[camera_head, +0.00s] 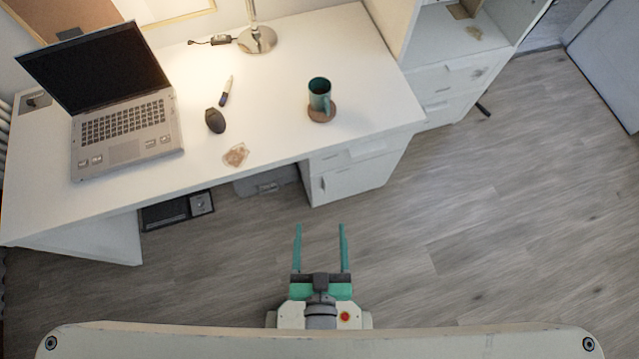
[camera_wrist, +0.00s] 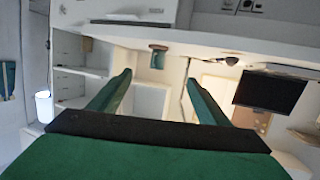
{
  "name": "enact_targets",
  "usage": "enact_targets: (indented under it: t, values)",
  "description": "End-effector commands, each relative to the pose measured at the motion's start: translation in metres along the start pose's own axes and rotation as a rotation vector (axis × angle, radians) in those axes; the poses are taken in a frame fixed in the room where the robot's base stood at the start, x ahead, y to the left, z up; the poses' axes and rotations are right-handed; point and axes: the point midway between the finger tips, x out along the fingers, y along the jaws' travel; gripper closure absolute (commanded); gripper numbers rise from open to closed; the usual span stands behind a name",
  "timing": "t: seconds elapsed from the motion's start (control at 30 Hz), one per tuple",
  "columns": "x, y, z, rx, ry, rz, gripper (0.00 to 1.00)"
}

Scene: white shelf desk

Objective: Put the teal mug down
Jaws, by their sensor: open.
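The teal mug (camera_head: 319,93) stands upright on a round brown coaster (camera_head: 322,115) near the right front of the white desk (camera_head: 270,120). My gripper (camera_head: 320,228) is open and empty, in front of the desk and over the floor, well apart from the mug. The wrist view is upside down. In it the mug (camera_wrist: 158,60) hangs small below the coaster (camera_wrist: 158,46), between and beyond my open fingers (camera_wrist: 158,95).
An open laptop (camera_head: 115,110), a dark mouse (camera_head: 215,121), a marker (camera_head: 226,91) and a small brown patterned piece (camera_head: 236,155) lie left of the mug. A lamp base (camera_head: 257,39) stands behind. A drawer unit (camera_head: 350,175) is below the desk. Floor (camera_head: 480,230) is clear at right.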

Motion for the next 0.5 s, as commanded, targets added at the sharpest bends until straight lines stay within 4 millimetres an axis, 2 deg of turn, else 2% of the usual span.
enact_targets:
  t: [0.03,0.2,0.33,0.5]
  values:
    - [-0.016,0.0,0.0,0.002,-0.002,0.002,0.3]
    - [-0.049,-0.001,-0.01,0.006,0.016,0.006,0.3]
    - [-0.059,-0.002,-0.014,0.007,0.025,0.008,0.3]
    - [-0.06,-0.002,-0.015,0.008,0.027,0.008,0.3]
